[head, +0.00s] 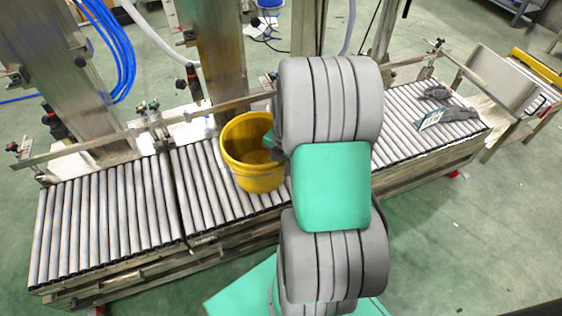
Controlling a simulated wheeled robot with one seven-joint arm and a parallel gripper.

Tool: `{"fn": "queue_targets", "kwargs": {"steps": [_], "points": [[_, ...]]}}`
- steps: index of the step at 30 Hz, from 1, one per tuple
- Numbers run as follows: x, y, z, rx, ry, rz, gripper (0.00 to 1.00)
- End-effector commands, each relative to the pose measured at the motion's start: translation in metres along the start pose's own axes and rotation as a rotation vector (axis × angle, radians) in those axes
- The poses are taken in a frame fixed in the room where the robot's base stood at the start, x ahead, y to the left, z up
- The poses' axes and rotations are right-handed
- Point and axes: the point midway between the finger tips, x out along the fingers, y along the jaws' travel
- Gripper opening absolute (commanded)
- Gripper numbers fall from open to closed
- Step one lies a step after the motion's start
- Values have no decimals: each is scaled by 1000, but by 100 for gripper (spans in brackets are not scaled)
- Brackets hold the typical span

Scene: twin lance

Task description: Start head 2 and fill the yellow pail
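The yellow pail (257,178) stands upright on the roller conveyor, just left of my arm. Its top is open and I see its yellow inside, with no lid. My arm covers the middle of the view and hides the conveyor right behind it. Steel filling columns rise behind the conveyor, one (212,50) behind the pail and one (75,70) at the left. I cannot tell which is head 2, and no start control is clearly visible.
The roller conveyor (100,215) runs from left front to right back, with a guide rail (110,133) along its far side. Grey gloves (455,115) and a small card (431,119) lie at its right end. Blue hoses (115,50) hang at the left. The left rollers are clear.

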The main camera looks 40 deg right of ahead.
Motion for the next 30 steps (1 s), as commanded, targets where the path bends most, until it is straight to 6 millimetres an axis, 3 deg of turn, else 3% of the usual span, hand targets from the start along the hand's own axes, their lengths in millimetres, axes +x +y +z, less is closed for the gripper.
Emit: {"fn": "queue_targets", "kwargs": {"steps": [1, 4, 13, 25, 30], "points": [[11, 0, 0, 0, 0, 0, 33], [21, 0, 0, 0, 0, 0, 33], [24, 1, 0, 1, -2, 1, 33], [23, 0, 0, 1, -2, 1, 0], [23, 0, 0, 1, -1, 1, 0]]}}
